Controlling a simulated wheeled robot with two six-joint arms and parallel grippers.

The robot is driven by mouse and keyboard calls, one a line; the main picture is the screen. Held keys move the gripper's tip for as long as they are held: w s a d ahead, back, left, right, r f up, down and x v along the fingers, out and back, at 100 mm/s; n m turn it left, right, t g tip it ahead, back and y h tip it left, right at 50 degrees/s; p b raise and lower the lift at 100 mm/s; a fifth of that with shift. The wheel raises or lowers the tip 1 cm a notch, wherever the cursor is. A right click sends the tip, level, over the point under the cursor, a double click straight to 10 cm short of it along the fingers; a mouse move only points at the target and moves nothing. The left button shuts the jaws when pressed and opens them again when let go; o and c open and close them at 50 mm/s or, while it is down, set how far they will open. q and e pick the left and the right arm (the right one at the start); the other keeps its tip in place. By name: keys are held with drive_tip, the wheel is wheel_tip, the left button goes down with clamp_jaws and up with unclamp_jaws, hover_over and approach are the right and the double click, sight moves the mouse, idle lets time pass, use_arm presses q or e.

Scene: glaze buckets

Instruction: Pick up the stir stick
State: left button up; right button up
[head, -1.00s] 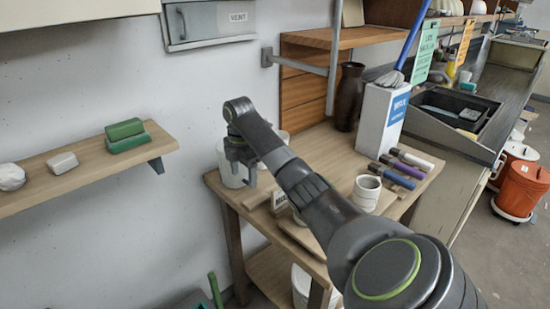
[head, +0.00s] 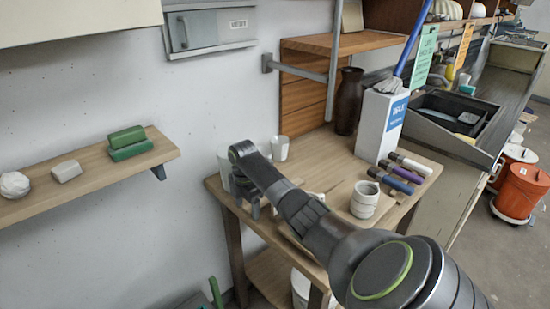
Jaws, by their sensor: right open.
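I cannot make out a stir stick with certainty; pale wooden pieces on the table (head: 325,158) are partly hidden behind my right arm. My right gripper (head: 247,208) is at the table's left end, pointing down, with its fingers open and mostly seen from behind. A white container (head: 225,168) stands just behind it, largely covered by the arm. A white cup (head: 280,148) stands farther back by the wall. My left gripper is not in view.
A white box (head: 381,125) holds a blue-handled brush (head: 413,45). A dark vase (head: 348,100) stands behind. A wall shelf (head: 95,172) is at left.

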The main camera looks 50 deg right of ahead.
drive_tip(key=c, duration=1.3)
drive_tip(key=shift+r, duration=0.1)
